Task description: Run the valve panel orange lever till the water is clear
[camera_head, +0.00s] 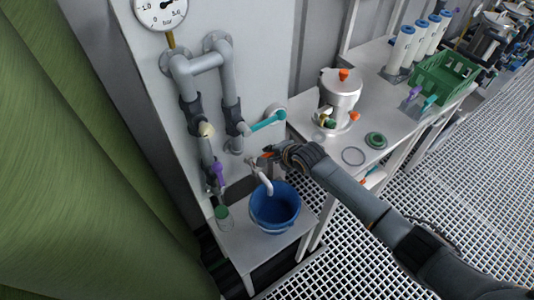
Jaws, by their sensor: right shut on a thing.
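The valve panel (155,55) is a pale upright board with grey pipes (206,64) and several levers. The orange lever (267,155) shows only as a small patch low on the panel. My right gripper (272,156) is shut on it, and the fingers hide most of it. Just below, a pale spout (265,183) bends down over a blue bucket (275,209) on a low shelf. I cannot make out any water or how clear it is. My left gripper is not in view.
A teal lever (268,121) and a purple lever (218,171) sit close by. A small green-lidded jar (222,213) stands left of the bucket. Grating covers the floor.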

